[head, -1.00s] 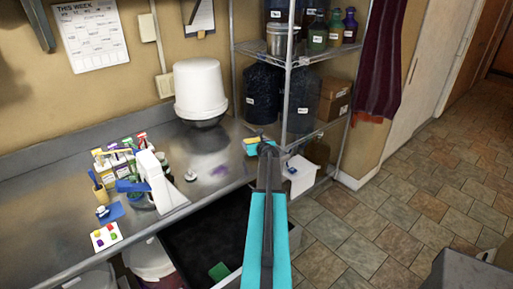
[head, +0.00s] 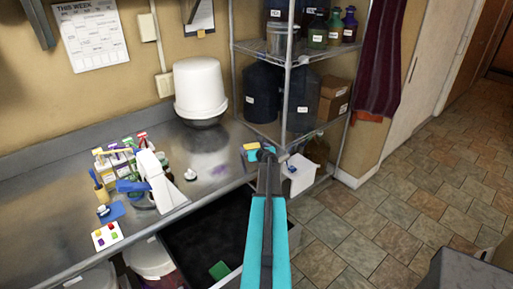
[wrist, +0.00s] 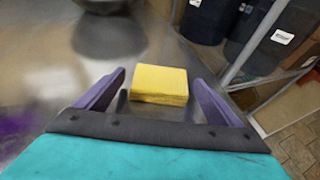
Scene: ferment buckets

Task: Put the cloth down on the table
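The cloth is a folded yellow block (wrist: 158,84) lying on the steel table between my two fingers in the wrist view, with a gap at each side. In the head view the cloth (head: 250,146) shows at the right end of the steel table (head: 205,172), close to its edge. My gripper (wrist: 160,88) is open around the cloth. In the head view my gripper (head: 262,150) is partly hidden by my own arm.
A white bucket (head: 200,88) stands upside down at the back of the table. A wire shelf (head: 288,70) stands close at the right.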

